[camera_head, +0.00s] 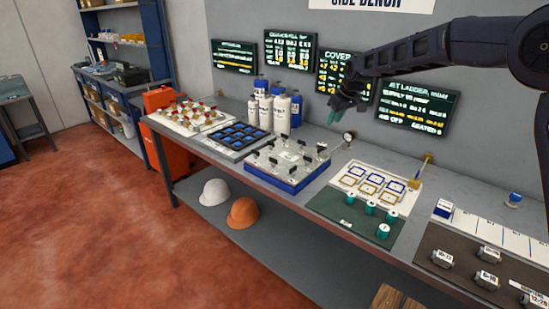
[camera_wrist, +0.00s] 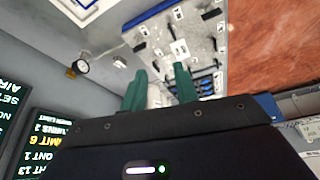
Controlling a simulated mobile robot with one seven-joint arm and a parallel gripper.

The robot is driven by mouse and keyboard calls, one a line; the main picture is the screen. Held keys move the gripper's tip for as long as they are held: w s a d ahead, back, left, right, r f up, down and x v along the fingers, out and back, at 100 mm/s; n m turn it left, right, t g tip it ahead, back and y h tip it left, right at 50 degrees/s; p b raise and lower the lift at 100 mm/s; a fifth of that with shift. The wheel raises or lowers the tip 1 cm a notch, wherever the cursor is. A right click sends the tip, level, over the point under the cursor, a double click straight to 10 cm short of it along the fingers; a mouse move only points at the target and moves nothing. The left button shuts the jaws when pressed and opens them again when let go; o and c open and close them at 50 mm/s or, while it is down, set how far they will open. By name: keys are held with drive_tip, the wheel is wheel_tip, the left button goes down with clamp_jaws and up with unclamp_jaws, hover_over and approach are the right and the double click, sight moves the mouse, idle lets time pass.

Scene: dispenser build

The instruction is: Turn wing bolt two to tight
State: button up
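A grey cover plate (camera_head: 284,164) on a blue base stands mid-bench in the head view, with several dark wing bolts (camera_head: 322,147) around its edge. The cover plate also shows in the wrist view (camera_wrist: 200,45), upside down and beyond my fingers. The number labels are too small to read, so I cannot tell which bolt is number two. My gripper (camera_head: 338,112) is high above the back of the bench, right of the white bottles, and apart from the plate. In the wrist view my gripper (camera_wrist: 161,66) has its two green fingers spread, with nothing held between them.
White bottles (camera_head: 281,115) stand behind the cover plate. A gauge (camera_head: 348,136) stands at its back right. A dark tray (camera_head: 230,140) lies left and a green mat (camera_head: 345,212) right. Wall screens (camera_head: 340,76) hang behind my arm.

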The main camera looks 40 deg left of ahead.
sight(274, 159)
drive_tip(key=s+a+f+n+g, duration=0.1)
drive_tip(key=s+a+f, duration=0.45)
drive_tip(key=a, duration=0.25)
drive_tip(key=s+a+f+n, duration=0.2)
drive_tip(key=s+a+f, duration=0.35)
drive_tip(key=a, duration=0.25)
drive_tip(key=x, duration=0.9)
drive_tip(key=shift+s+a+f, duration=0.15)
drive_tip(key=shift+a+f, duration=0.05)
drive_tip(key=shift+a, duration=0.3)
clamp_jaws()
